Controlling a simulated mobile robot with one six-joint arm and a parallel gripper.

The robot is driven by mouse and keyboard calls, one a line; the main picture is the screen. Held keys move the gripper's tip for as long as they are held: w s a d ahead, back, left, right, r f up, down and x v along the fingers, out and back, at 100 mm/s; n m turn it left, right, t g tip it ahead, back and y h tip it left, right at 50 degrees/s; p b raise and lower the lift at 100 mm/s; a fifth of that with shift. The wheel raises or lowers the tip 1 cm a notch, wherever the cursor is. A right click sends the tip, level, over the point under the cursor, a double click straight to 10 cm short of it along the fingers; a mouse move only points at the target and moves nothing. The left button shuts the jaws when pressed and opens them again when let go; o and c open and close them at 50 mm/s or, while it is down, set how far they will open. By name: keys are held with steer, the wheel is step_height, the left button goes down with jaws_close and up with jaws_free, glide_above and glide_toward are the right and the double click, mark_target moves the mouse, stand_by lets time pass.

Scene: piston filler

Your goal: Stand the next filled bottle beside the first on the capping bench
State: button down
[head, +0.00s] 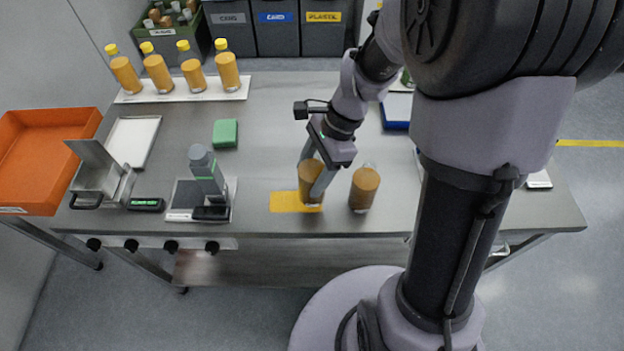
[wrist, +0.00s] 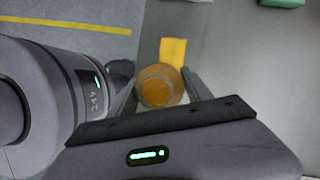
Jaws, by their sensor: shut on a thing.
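My gripper (head: 316,178) is shut on an orange-filled bottle (head: 307,189), upright near the front edge of the steel bench (head: 265,150). The bottle's base appears at the right end of a yellow patch (head: 283,203); I cannot tell whether it touches the surface. In the wrist view the bottle's round top (wrist: 160,87) is between my fingers, with the yellow patch (wrist: 173,50) beyond it. A second orange-filled bottle (head: 364,190), without a yellow cap, stands upright just right of the held one, with a small gap.
Several yellow-capped bottles (head: 158,72) stand on a white strip at the back left. A grey device (head: 207,175), a metal box (head: 101,180) and an orange bin (head: 40,150) are to the left. A green block (head: 225,133) lies mid-bench. The bench centre is mostly clear.

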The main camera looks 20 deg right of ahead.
steer(key=shift+f+b, duration=0.85)
steer(key=shift+f, duration=0.85)
steer(key=shift+c, duration=2.3)
jaws_free()
steer(key=p+v, duration=0.6)
steer(key=v, duration=0.6)
steer(key=s+a+r+n+t+h, duration=0.2)
steer(key=s+a+r+n+t, duration=0.4)
steer(key=s+r+n, duration=0.5)
steer(key=shift+s+a+r+n, duration=0.4)
steer(key=shift+s+a+n, duration=0.35)
steer(key=shift+n, duration=0.15)
steer(key=shift+f+b, duration=0.1)
steer(key=shift+b, duration=0.25)
